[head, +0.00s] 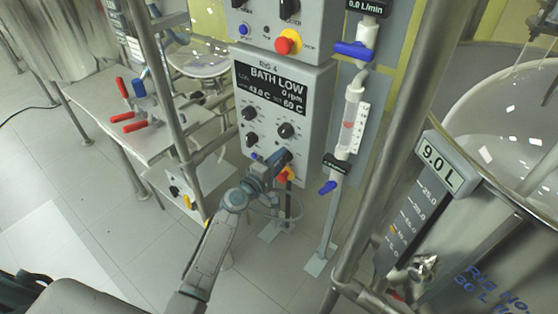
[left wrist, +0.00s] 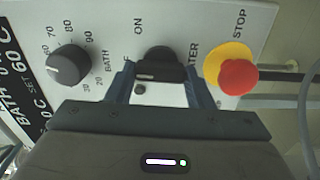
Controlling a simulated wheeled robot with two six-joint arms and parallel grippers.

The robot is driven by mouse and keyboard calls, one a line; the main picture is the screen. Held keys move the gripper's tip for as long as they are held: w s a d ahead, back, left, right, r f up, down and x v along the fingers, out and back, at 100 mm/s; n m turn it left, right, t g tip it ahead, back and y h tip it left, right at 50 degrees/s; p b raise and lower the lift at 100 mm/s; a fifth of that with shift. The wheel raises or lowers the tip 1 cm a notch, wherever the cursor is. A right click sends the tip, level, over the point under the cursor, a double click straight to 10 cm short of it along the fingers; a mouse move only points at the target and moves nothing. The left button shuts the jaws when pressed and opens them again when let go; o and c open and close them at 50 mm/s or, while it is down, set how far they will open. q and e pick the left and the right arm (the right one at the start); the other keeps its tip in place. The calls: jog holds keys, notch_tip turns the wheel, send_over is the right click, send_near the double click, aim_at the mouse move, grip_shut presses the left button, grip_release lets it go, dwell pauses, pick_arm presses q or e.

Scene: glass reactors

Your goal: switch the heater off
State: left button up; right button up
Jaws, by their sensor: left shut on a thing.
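The control box of Rig 4 (head: 310,120) stands near the middle of the head view. Its display (head: 270,88) reads BATH LOW, 0 rpm, 43.0 C, set 60 C. My left gripper (head: 284,159) is at the lower right of its face. In the left wrist view my left gripper (left wrist: 160,85) is shut on the black heater knob (left wrist: 160,62), one finger on each side. The ON label shows beside the knob; the OFF and HEATER labels are partly hidden by the fingers. I cannot tell which mark the knob points to. My right gripper is not in view.
A red stop button (left wrist: 238,77) on a yellow base sits close beside the gripper. The bath dial (left wrist: 68,66) is on the other side. A flow tube with blue valves (head: 350,115) and a metal post (head: 385,150) stand right of the box.

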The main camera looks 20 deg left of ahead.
pick_arm(q)
jog(key=shift+n, duration=0.4)
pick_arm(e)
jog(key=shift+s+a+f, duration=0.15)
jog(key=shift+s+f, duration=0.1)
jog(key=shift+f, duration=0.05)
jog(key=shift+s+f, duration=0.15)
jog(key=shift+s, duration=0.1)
pick_arm(q)
jog(key=o, duration=1)
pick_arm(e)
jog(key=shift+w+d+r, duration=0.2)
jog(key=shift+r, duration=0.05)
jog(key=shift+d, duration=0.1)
